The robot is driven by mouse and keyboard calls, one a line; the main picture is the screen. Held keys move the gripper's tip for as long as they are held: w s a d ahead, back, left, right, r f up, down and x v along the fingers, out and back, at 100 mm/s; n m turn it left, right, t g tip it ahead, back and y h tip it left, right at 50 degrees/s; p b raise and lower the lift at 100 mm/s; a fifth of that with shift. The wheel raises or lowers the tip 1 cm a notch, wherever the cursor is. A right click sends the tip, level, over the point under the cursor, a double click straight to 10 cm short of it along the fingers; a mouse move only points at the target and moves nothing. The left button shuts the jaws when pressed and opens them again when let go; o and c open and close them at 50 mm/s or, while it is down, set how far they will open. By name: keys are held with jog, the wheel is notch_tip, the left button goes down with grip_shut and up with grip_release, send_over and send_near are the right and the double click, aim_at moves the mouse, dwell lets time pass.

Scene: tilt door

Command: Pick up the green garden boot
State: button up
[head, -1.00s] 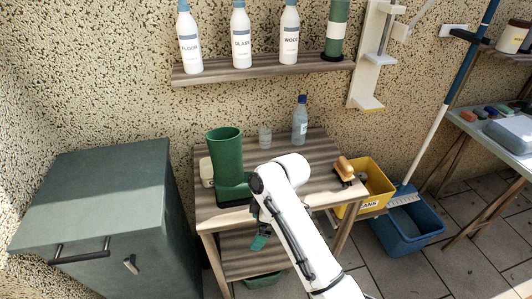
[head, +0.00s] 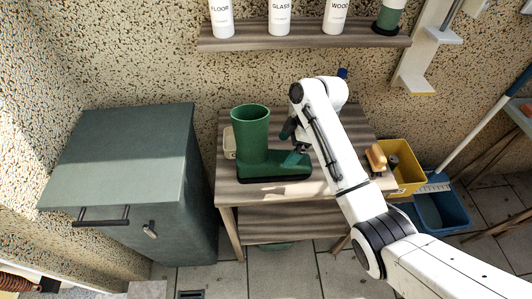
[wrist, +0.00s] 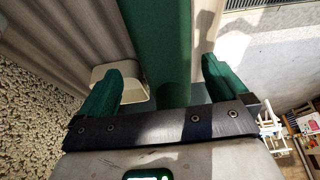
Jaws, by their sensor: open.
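The green garden boot (head: 252,140) stands upright on the wooden table, its toe pointing right in the head view. In the wrist view the boot's green shaft (wrist: 161,45) runs between my gripper's two green fingers. My gripper (head: 296,154) is at the toe side of the boot in the head view, reaching down from the right. In the wrist view my gripper (wrist: 163,85) is open, with a gap visible on each side of the boot. Whether a finger touches the boot, I cannot tell.
A pale container (head: 229,143) stands just left of the boot. A brush (head: 376,157) lies at the table's right end, near a yellow bin (head: 408,165). A grey-green cabinet (head: 125,160) stands to the left. A shelf with bottles (head: 300,38) hangs above.

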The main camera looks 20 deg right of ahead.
aim_at(283, 157)
jog(key=shift+s+p+x, duration=0.15)
jog(key=shift+p+x, duration=0.2)
jog(key=shift+x, duration=1.3)
jog(key=shift+s+p+x, duration=0.15)
jog(key=shift+p+x, duration=0.15)
jog(key=shift+x, duration=1.3)
jog(key=shift+d+f, duration=0.1)
jog(key=shift+c, duration=0.4)
jog(key=c, duration=1.2)
jog(key=shift+c, duration=0.4)
